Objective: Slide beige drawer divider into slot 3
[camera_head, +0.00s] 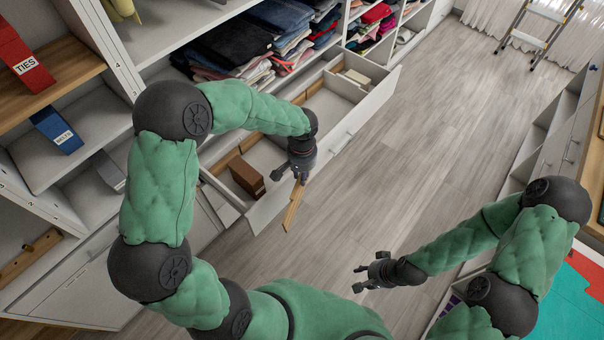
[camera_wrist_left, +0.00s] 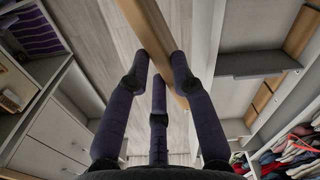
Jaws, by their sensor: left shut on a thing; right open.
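The beige drawer divider (camera_head: 293,209), a thin wood-coloured strip, is held in my left gripper (camera_head: 300,177). In the head view it hangs downward at a tilt, seen against the floor just outside the open drawer's front panel (camera_head: 340,143). In the left wrist view the divider (camera_wrist_left: 150,35) runs between the fingers (camera_wrist_left: 160,80). The long white drawer (camera_head: 285,150) stands open, with wood-coloured strips inside it. I cannot make out slot numbers in it. My right gripper (camera_head: 368,272) is open and empty over the floor, well apart from the drawer.
A brown box (camera_head: 246,176) sits in the drawer's near part, and a pale block (camera_head: 355,77) in its far part. Folded clothes (camera_head: 245,45) fill shelves above. A ladder (camera_head: 540,30) stands far off. Grey floor (camera_head: 430,130) is clear.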

